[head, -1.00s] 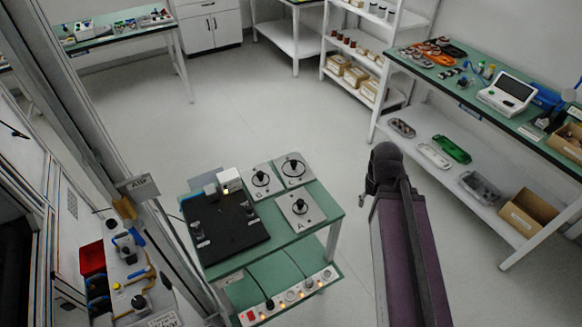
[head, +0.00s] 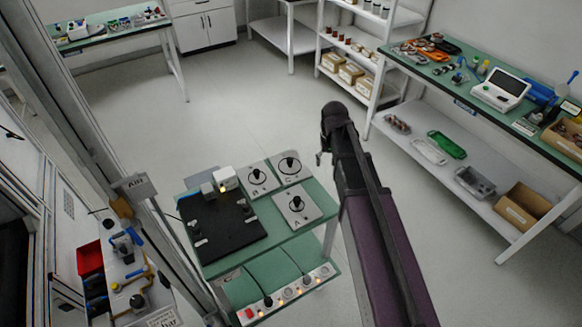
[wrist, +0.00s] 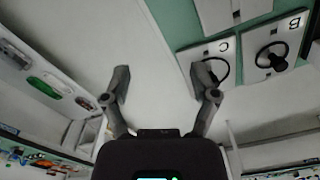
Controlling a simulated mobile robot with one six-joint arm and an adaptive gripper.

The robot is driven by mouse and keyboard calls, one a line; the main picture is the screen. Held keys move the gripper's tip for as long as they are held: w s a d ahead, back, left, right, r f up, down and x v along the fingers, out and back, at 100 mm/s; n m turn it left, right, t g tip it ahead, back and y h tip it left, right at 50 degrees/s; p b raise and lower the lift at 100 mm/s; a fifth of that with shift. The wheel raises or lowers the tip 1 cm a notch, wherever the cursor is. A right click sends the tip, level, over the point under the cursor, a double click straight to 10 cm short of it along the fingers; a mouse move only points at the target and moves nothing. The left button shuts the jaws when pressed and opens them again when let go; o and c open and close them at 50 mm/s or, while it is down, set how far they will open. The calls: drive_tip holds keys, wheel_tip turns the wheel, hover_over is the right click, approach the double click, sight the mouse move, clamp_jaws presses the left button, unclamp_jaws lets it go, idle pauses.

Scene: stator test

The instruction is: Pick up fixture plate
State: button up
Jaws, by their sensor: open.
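Grey square plates with black knobs lie on the small green-topped table (head: 318,222): plate A (head: 284,206) nearest, plate B (head: 262,190) behind left, plate C (head: 303,174) behind right. I cannot tell which is meant by the fixture plate. Plate C (wrist: 187,62) and plate B (wrist: 286,32) also show at the upper right of the wrist view. My gripper (wrist: 162,77) is open and empty, with bare floor between its fingers. In the head view it is mostly hidden by my arm, right of the plates.
A black board (head: 222,232) with small clamps and a white box (head: 226,179) share the table. A frame post stands left; the middle floor is clear.

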drive_tip(key=n, duration=0.2)
hover_over(290, 159)
drive_tip(key=shift+w+a+r, duration=0.1)
drive_tip(key=shift+w+r, duration=0.05)
wheel_tip(290, 159, down, 9)
drive_tip(key=b, duration=0.8)
drive_tip(key=shift+r, duration=0.2)
drive_tip(key=shift+f+b, duration=2.6)
drive_tip(key=shift+b, duration=0.2)
drive_tip(key=shift+c, duration=0.2)
clamp_jaws()
